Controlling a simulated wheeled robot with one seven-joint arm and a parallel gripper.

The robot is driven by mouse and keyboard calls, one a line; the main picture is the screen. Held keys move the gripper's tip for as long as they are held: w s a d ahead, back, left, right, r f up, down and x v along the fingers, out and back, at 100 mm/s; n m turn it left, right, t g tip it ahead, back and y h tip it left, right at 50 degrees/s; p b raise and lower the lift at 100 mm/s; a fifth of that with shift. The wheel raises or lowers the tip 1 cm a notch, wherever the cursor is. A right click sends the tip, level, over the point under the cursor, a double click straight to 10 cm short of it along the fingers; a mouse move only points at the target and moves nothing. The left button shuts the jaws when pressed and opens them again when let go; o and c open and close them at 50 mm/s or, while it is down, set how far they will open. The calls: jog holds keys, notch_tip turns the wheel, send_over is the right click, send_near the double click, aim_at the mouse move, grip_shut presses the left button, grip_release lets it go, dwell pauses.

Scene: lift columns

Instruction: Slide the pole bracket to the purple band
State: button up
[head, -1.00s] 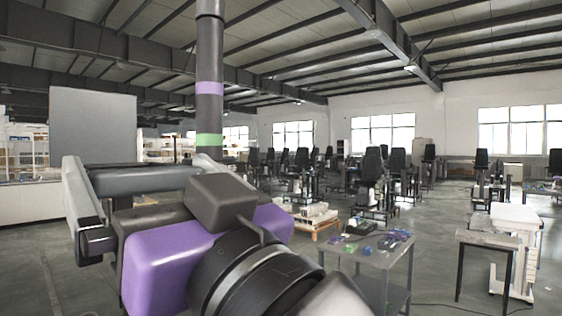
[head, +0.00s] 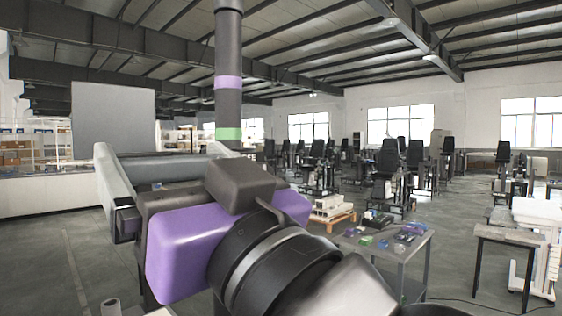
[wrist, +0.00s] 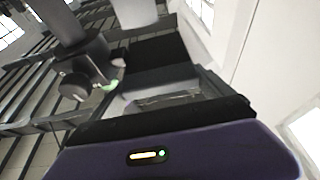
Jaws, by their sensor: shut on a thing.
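The upright grey pole (head: 229,50) stands left of centre in the head view. It carries a purple band (head: 228,82) and, lower down, a green band (head: 229,134). My gripper (head: 168,168) is at the pole's left, below the green band, and its purple hand hides what lies behind. In the wrist view the pole (wrist: 58,20) slants in from the top left. The dark pole bracket (wrist: 88,60), with a round knob, is around it. My gripper (wrist: 150,80) is shut on the bracket; the contact itself is mostly hidden.
A grey table (head: 400,245) with small coloured items stands at the right. A grey panel (head: 113,118) and a white counter (head: 50,205) are at the left. Chairs and desks fill the back; the air beside the pole's upper part is clear.

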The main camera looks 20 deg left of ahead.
notch_tip(320, 180, up, 9)
jog(key=p, duration=0.5)
jog(key=shift+r+p, duration=0.15)
jog(key=shift+p, duration=0.25)
jog(key=o, duration=1.8)
jog(key=shift+d+f, duration=0.1)
jog(key=shift+f, duration=0.1)
jog(key=b+v, duration=0.3)
jog(key=v, duration=0.4)
jog(key=shift+d, duration=0.25)
jog(key=shift+s+f, duration=0.15)
